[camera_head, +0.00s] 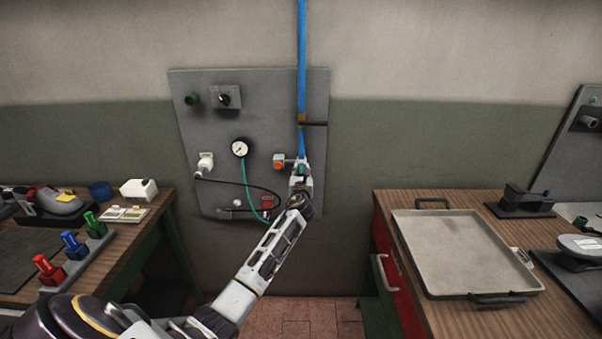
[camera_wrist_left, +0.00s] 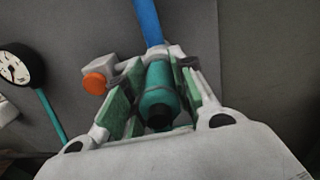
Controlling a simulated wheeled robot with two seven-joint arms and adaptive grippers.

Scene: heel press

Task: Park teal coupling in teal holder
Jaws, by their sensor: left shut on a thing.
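The teal coupling (camera_wrist_left: 160,92) hangs at the lower end of the blue hose (camera_head: 301,60). My left gripper (camera_head: 301,172) is shut on it in front of the grey wall panel. In the left wrist view, the green finger pads of the gripper (camera_wrist_left: 158,98) lie on either side of the coupling, and the blue hose (camera_wrist_left: 148,22) runs up from it. In the head view the gripper hides most of the coupling. I cannot make out a teal holder for certain; any holder behind the gripper is hidden. My right gripper is not in view.
The grey panel (camera_head: 225,130) carries a gauge (camera_head: 240,149) with a teal line, an orange button box (camera_head: 279,161), a dark switch (camera_head: 226,97) and a dark green round fitting (camera_head: 192,99). A hose arm (camera_head: 315,123) juts out above my gripper. A tray (camera_head: 460,250) lies right.

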